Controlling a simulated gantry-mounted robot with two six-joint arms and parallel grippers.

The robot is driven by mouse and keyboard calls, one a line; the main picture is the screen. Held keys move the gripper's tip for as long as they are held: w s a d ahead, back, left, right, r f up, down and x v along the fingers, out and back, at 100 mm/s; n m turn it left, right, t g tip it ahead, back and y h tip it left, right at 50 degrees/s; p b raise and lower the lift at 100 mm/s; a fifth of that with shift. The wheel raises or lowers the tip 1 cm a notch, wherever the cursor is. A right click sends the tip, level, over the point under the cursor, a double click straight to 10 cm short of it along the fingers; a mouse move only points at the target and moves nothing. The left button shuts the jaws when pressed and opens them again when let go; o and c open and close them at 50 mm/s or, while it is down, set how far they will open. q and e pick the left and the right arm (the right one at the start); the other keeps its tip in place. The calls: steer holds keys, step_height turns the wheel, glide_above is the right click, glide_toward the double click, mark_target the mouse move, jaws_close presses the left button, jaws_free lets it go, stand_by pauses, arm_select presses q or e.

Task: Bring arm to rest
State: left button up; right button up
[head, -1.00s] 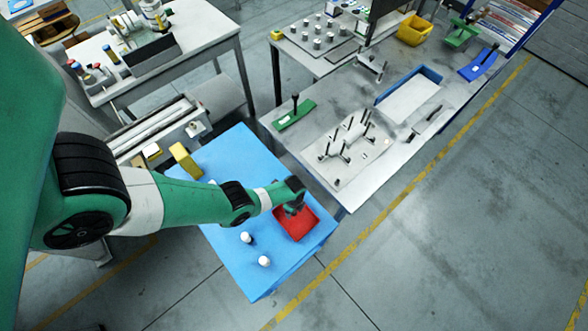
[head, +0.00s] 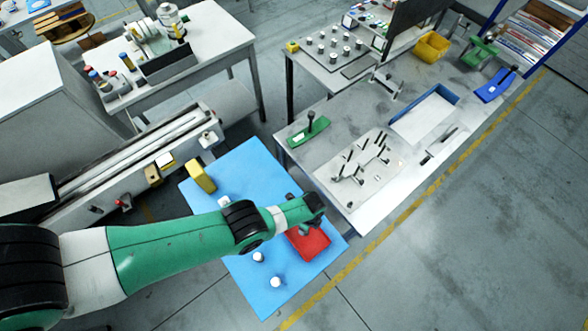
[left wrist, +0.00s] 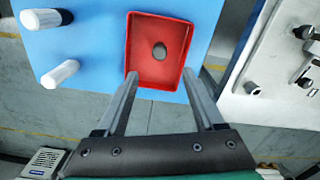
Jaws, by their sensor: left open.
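My left arm comes in from the left in the head view, and its gripper (head: 312,226) is over the far side of the red tray (head: 308,244). In the left wrist view my left gripper (left wrist: 160,76) is open, with its two fingers apart and nothing between them. The red tray (left wrist: 140,75) lies beyond the fingertips, and a small dark grey oval piece (left wrist: 159,51) is in it. My right gripper is not in view.
The tray is on a blue table (head: 245,165) with white-topped cylinders (head: 275,281) and a yellow block (head: 201,176). A grey workbench (head: 345,210) with fixtures, a green holder (head: 309,131) and a blue-rimmed bin (head: 444,93) stands close on the right. Floor at lower right is clear.

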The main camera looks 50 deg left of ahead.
arm_select(q)
steer(key=shift+r, duration=0.25)
steer(key=shift+d, duration=0.1)
stand_by(0.4)
